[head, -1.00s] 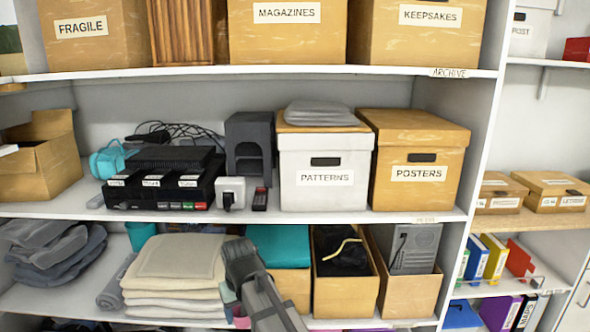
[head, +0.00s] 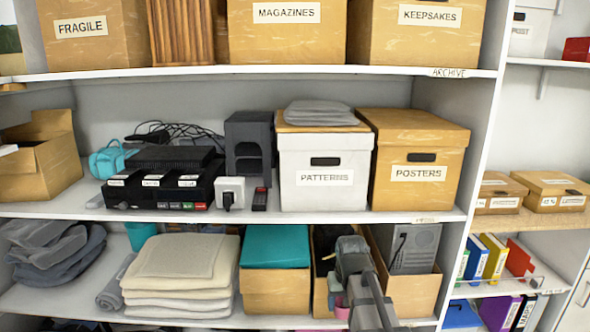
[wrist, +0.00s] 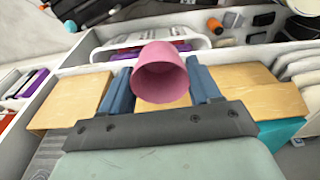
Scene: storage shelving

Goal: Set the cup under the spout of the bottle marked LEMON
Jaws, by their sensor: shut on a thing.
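A pink cup (wrist: 163,75) sits between the two blue fingers of my gripper (wrist: 161,84) in the wrist view. The gripper is shut on it, and the cup's open mouth faces the wrist camera. In the head view my gripper (head: 342,298) is low in the picture, in front of the lower shelf's boxes. Only a small pink part of the cup (head: 342,313) shows there; the arm hides the rest. No bottle marked LEMON and no spout can be made out in either view.
The lower shelf holds folded cloths (head: 180,275), a teal-topped box (head: 275,248) and a box with a grey computer case (head: 413,248). The PATTERNS box (head: 322,190) and POSTERS box (head: 418,190) fill the middle shelf's right. A white tray (wrist: 215,43) shows beyond the cup.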

